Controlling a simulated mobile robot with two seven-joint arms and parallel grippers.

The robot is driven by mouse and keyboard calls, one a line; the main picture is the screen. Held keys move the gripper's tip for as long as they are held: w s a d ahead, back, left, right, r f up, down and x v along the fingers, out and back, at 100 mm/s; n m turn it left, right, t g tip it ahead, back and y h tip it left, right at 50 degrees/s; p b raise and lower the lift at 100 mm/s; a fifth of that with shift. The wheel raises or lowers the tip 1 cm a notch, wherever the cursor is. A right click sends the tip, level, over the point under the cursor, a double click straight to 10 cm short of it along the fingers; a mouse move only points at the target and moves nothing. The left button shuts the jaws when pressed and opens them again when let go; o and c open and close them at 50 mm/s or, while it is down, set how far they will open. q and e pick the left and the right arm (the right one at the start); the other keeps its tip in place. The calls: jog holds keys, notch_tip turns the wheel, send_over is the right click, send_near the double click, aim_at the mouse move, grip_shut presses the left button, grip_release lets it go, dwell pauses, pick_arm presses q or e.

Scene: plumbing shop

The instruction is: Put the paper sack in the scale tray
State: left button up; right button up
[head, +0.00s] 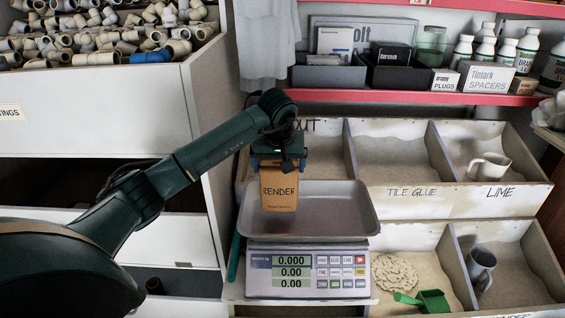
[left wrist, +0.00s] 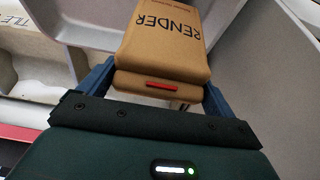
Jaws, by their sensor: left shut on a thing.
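The paper sack (head: 279,190) is brown with the word RENDER on it. My left gripper (head: 279,160) is shut on its upper end and points down. The sack hangs upright over the left part of the grey metal scale tray (head: 340,210). I cannot tell whether its lower end touches the tray floor. The scale (head: 307,272) under the tray reads 0.000. In the left wrist view the sack (left wrist: 165,45) sits between the blue fingers of the left gripper (left wrist: 158,88), with the tray (left wrist: 240,75) beyond. My right gripper is not in view.
Bins of powder labelled TILE GLUE (head: 412,191) and LIME (head: 500,193) lie to the right. A red-edged shelf (head: 400,98) with bottles and boxes runs above. A bin of pipe fittings (head: 100,80) stands at left.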

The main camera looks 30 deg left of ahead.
aim_at(279, 178)
pick_arm(q)
jog(key=shift+w+f+b, duration=0.1)
jog(key=shift+f+b, duration=0.5)
jog(key=shift+f, duration=1.45)
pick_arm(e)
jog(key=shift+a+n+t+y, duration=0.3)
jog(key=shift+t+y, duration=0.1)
pick_arm(q)
jog(key=o, duration=1.8)
jog(key=shift+f, duration=0.1)
jog(key=shift+c, duration=0.2)
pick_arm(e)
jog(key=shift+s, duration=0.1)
